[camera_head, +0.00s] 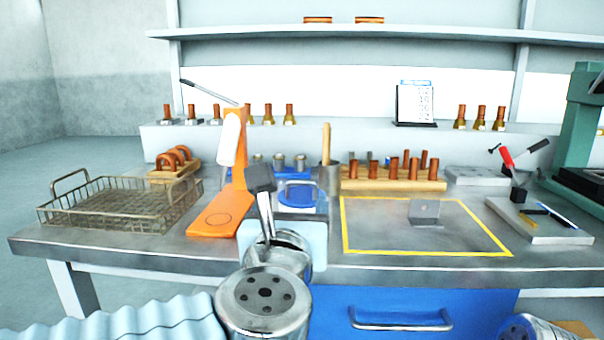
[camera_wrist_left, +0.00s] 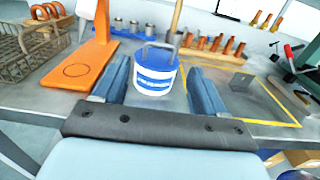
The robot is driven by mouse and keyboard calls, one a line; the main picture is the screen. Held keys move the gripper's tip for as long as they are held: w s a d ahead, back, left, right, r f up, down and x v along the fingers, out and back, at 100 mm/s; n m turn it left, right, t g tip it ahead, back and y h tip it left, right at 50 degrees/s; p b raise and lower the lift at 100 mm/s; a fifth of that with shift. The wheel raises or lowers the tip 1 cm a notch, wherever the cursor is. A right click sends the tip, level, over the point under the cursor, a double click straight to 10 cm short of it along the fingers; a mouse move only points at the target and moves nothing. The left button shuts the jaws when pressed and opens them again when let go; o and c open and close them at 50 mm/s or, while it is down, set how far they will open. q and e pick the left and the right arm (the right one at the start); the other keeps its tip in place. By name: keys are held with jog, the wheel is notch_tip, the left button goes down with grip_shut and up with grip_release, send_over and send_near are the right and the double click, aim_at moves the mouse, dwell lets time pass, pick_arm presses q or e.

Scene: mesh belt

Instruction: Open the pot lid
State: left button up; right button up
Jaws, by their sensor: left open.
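The pot (camera_wrist_left: 153,84) is a small white container with a blue band, and its blue lid (camera_wrist_left: 157,58) is on it. A grey handle (camera_wrist_left: 160,46) arches over the lid. In the head view the lid (camera_head: 298,186) shows near the table's middle, with much of the pot hidden behind my left gripper (camera_head: 288,200). In the left wrist view my left gripper (camera_wrist_left: 160,74) is open, one finger on each side of the pot's outline, with gaps between. Whether the pot lies within the fingers' reach is unclear. My right gripper is not in view.
An orange stand (camera_head: 225,205) rises close left of my left gripper. A wire basket (camera_head: 120,212) lies farther left. Behind are a cup with a wooden handle (camera_head: 326,148) and a wooden block (camera_head: 395,185) with copper pieces. A yellow-outlined area (camera_head: 375,235) holds a grey bracket (camera_head: 425,212).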

aim_at(300, 183)
pick_arm(q)
jog(key=w+p, duration=0.2)
jog(key=w, duration=1)
jog(key=shift+w, duration=0.3)
jog(key=shift+c, duration=0.2)
jog(key=c, duration=1.2)
